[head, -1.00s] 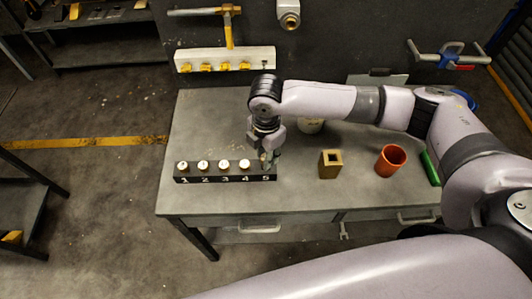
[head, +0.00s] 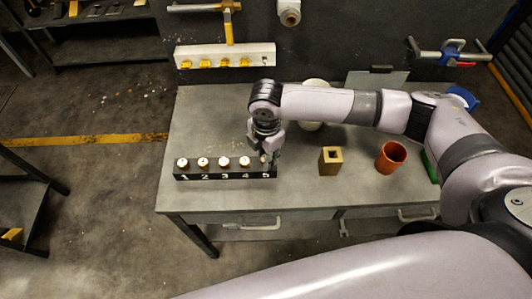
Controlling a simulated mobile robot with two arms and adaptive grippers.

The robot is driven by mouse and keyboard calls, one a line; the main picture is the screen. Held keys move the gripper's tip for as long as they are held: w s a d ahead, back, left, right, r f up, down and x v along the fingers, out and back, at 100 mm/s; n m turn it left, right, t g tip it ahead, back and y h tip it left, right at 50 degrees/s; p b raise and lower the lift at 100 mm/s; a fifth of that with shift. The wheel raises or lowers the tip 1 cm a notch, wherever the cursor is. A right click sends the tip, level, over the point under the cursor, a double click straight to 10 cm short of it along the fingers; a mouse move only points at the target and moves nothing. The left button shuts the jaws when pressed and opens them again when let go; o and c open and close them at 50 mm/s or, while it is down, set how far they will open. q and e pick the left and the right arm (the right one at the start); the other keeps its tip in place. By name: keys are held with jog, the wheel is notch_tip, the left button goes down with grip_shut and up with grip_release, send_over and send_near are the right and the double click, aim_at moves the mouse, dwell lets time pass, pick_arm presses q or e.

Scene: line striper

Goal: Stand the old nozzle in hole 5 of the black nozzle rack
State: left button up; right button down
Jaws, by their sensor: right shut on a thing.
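The black nozzle rack (head: 222,176) lies near the front left of the grey workbench, numbered 1 to 5. White-topped nozzles (head: 203,162) stand at holes 1 to 4. My right gripper (head: 265,157) points down over hole 5 at the rack's right end. It is shut on the old nozzle (head: 264,160), which is small and mostly hidden by the fingers. I cannot tell how deep the nozzle sits in the hole. My left gripper is not in view.
On the workbench (head: 300,195), a brass-coloured square block (head: 330,160) and an orange cup (head: 391,156) stand right of the rack. A white container (head: 314,115) is partly behind my right arm. A white strip with yellow pieces (head: 225,56) is at the back.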

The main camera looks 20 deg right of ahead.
jog(key=shift+f, duration=0.35)
jog(key=c, duration=1.3)
grip_release()
jog(key=shift+o, duration=0.7)
jog(key=shift+o, duration=1)
jog(key=shift+r, duration=0.15)
notch_tip(320, 180, up, 7)
jog(key=p, duration=0.8)
